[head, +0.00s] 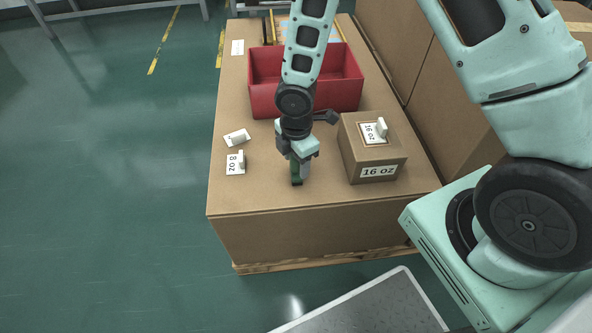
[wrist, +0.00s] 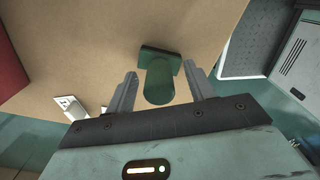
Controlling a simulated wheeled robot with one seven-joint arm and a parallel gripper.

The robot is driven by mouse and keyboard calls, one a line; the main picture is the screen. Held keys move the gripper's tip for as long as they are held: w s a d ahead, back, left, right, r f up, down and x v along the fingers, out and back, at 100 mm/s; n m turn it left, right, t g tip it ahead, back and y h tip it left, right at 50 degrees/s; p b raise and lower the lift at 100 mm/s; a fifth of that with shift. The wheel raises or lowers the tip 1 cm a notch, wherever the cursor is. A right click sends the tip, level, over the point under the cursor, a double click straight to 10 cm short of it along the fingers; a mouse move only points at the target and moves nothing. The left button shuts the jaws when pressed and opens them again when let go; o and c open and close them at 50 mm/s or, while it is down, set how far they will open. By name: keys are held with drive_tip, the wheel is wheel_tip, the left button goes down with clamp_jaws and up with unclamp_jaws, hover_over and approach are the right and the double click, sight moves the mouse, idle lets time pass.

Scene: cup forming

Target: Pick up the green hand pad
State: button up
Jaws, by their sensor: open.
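The green hand pad (wrist: 160,80) stands on the cardboard-brown table top (head: 268,190). In the wrist view it shows a handle and a wider flat base, and it lies between my gripper's two fingers. My gripper (wrist: 160,92) is open, with a finger on each side of the pad and a visible gap to each. In the head view my gripper (head: 299,172) points down at the table near its front edge, and the dark green pad (head: 296,178) is partly hidden by it.
A red bin (head: 262,93) stands behind my gripper. A cardboard box marked 16 oz (head: 372,155) stands close on the right, with a white piece on top. White pieces on cards, one marked 8 oz (head: 235,168), lie on the left. The table's front edge is near.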

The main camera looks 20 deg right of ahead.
drive_tip(key=shift+f, duration=0.75)
drive_tip(key=shift+r, duration=0.1)
drive_tip(key=c, duration=1.1)
drive_tip(key=shift+c, duration=0.2)
wheel_tip(320, 180, up, 10)
drive_tip(key=p, duration=0.3)
